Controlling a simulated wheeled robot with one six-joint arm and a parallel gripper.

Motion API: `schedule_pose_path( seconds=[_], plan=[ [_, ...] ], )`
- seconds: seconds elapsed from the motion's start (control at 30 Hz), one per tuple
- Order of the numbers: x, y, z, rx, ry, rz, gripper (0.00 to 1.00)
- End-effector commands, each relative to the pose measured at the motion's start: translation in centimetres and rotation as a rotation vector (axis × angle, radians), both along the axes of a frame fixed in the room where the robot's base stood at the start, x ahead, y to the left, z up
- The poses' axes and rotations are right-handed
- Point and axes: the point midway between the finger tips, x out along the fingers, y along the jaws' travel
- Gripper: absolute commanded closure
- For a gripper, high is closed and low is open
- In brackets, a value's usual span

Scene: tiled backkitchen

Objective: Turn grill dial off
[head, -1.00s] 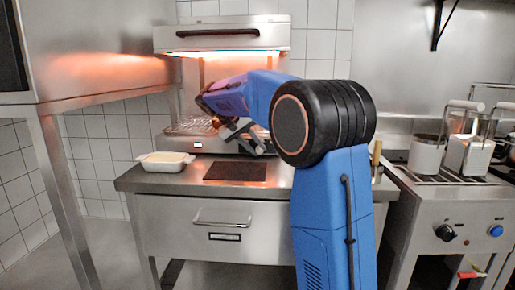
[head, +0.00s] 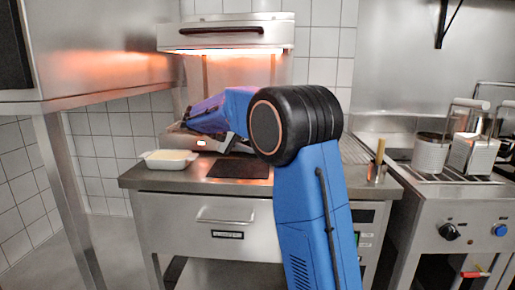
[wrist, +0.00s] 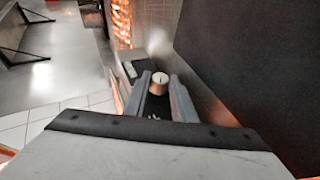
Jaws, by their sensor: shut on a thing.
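The grill (head: 225,35) stands at the back of the counter, and an orange-white glow shows under its hood. Its lower front is partly hidden by my arm in the head view. In the wrist view a small pale round dial (wrist: 159,80) stands between the two grey fingers of my gripper (wrist: 160,82). The fingers are shut on the dial, one on each side. I cannot tell the dial's angle.
A white dish (head: 169,159) sits at the counter's left end, left of a dark mat (head: 238,168). A steel cabinet (head: 95,50) overhangs the left side. Fryer baskets (head: 430,155) and a unit with knobs (head: 450,232) stand at the right.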

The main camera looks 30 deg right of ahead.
Motion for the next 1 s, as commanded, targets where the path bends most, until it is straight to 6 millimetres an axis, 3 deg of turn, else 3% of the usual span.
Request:
schedule_pose_path(
  seconds=[0.23,0.27,0.3,0.33,0.77,1.0],
  plan=[
    [0.02,0.03,-0.06,0.001,0.001,0.001,0.99],
    [0.01,0.03,-0.06,0.001,0.001,0.001,0.69],
    [0.01,0.03,-0.05,0.001,0.001,0.001,0.60],
    [0.01,0.02,-0.06,0.001,0.001,0.001,0.58],
    [-0.01,0.00,-0.12,0.018,-0.009,0.000,0.58],
    [-0.18,-0.23,0.27,0.155,-0.103,0.000,0.58]
  ],
)
